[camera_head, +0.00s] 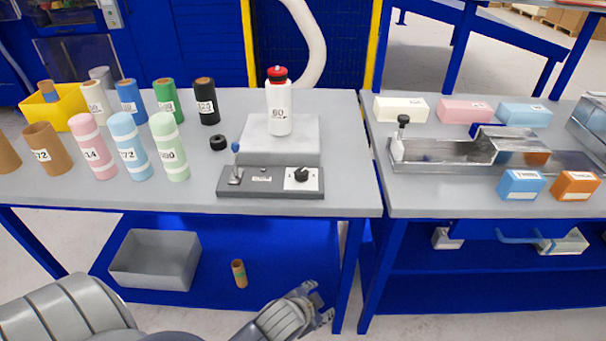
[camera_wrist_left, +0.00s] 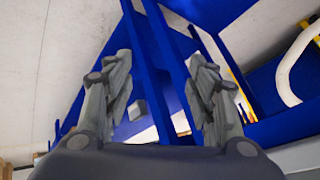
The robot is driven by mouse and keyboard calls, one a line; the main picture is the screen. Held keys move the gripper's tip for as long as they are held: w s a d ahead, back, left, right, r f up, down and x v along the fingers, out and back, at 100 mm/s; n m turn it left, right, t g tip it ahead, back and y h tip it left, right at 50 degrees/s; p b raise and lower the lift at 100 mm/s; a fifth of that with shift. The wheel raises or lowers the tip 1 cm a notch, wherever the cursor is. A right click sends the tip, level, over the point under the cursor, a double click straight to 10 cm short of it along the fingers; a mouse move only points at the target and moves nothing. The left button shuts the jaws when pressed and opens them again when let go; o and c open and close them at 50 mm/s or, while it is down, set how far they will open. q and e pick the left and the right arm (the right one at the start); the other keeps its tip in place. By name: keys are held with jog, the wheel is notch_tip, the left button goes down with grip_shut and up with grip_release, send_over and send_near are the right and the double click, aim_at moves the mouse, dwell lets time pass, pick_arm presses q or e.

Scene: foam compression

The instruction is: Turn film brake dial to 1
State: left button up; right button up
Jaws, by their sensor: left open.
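The film brake dial (camera_head: 301,174) is a black knob on a white plate, at the right end of a dark grey control panel (camera_head: 270,190) near the front of the left table. Its pointer setting is too small to read. A lever with a blue knob (camera_head: 236,160) stands at the panel's left end. My left gripper (camera_head: 322,304) is open and empty, below and in front of the table edge, well away from the dial. Its two fingers also show spread apart in the left wrist view (camera_wrist_left: 165,95). My right gripper is not in view.
A white bottle with a red cap (camera_head: 279,108) stands on a grey block (camera_head: 300,150) behind the panel. Several film rolls (camera_head: 128,150) stand at the left. The table's front edge (camera_head: 200,208) lies between my gripper and the panel. A grey bin (camera_head: 155,260) sits on the lower shelf.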

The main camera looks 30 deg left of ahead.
pick_arm(q)
jog(key=w+d+r+m+t+h, duration=0.1)
jog(key=w+d+r+m+t, duration=0.2)
jog(key=w+r, duration=0.4)
jog(key=w+d+r+m+t+h, duration=0.1)
jog(key=w+r+m+t, duration=0.35)
jog(key=r, duration=0.45)
jog(key=w+d+r+m+t+h, duration=0.1)
jog(key=w+d+r+m+t, duration=0.25)
jog(key=w+r, duration=0.45)
jog(key=d+r+m+g+h, duration=0.2)
jog(key=d+r+m+h, duration=0.45)
jog(key=m, duration=0.55)
jog(key=d+r+m+g+h, duration=0.3)
jog(key=d+r+m+h, duration=0.25)
jog(key=m+h, duration=0.4)
jog(key=m+g+y, duration=1.4)
jog(key=m+y, duration=0.4)
jog(key=m, duration=0.4)
send_near(301, 172)
notch_tip(301, 172, down, 9)
jog(key=shift+d+r+p, duration=0.1)
jog(key=shift+d+p, duration=0.05)
jog(key=shift+p, duration=0.3)
jog(key=shift+s, duration=0.1)
